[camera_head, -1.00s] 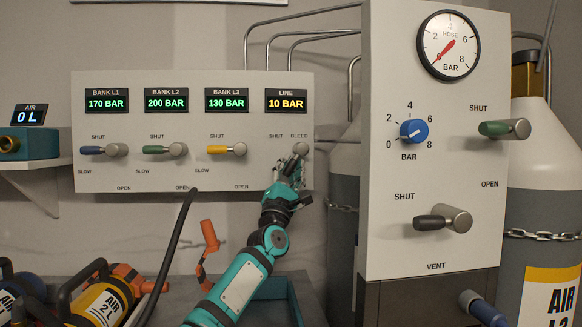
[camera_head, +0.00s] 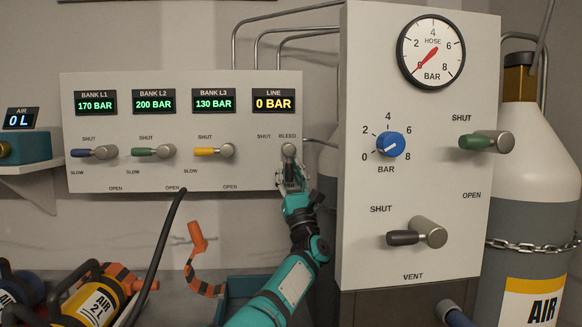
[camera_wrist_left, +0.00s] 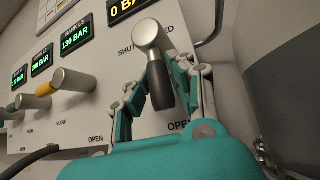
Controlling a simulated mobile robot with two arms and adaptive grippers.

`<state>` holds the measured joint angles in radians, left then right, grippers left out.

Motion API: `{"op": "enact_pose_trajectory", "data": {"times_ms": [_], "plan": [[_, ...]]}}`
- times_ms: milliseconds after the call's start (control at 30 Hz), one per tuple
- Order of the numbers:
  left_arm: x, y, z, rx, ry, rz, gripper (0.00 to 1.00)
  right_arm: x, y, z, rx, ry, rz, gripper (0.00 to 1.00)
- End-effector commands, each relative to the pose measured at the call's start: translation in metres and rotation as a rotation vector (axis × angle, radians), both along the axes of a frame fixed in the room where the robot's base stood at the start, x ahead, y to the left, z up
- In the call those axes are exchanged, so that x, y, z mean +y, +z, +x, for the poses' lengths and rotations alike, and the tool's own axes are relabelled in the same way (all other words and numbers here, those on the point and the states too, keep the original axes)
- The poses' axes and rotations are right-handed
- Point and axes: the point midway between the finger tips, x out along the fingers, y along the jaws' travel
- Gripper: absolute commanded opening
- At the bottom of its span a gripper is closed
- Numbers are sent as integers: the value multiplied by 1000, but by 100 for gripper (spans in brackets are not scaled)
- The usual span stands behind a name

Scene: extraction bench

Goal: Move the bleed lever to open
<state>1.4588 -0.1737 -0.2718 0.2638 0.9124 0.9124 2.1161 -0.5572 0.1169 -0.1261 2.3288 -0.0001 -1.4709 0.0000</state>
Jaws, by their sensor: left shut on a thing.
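The bleed lever (camera_head: 289,152) is at the right end of the bank panel, below the LINE display, which reads 0 BAR. Its round metal hub and dark handle show large in the left wrist view (camera_wrist_left: 158,88), with the handle pointing down towards the OPEN label. My left gripper (camera_head: 291,180) is shut on the handle, with teal fingers (camera_wrist_left: 160,95) on both sides of it. In the head view the fingers hide most of the handle. My right gripper is not in view.
Blue, green and yellow bank levers (camera_head: 215,151) stick out to the left on the same panel (camera_head: 125,178). A nearer panel (camera_head: 360,185) with gauge, blue knob and two levers stands right of my left arm. A black hose and orange part (camera_head: 197,236) lie left.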

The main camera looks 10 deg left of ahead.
Motion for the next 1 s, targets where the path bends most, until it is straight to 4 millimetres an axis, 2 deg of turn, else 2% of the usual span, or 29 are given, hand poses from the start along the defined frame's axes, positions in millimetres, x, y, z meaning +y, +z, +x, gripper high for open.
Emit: {"op": "enact_pose_trajectory", "data": {"times_ms": [33, 467, 500, 667, 1000], "plan": [[-1, -6, 1, 7, -2, -8, 0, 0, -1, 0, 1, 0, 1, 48], [-1, -8, 1, 5, -4, -15, 0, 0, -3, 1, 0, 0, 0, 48], [-1, -8, 1, 5, -4, -15, 26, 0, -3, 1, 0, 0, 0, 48], [-1, -5, 0, 2, -2, -13, 47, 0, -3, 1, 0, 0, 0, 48], [-1, -4, 0, -2, -2, -13, 48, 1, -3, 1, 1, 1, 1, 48]]}}
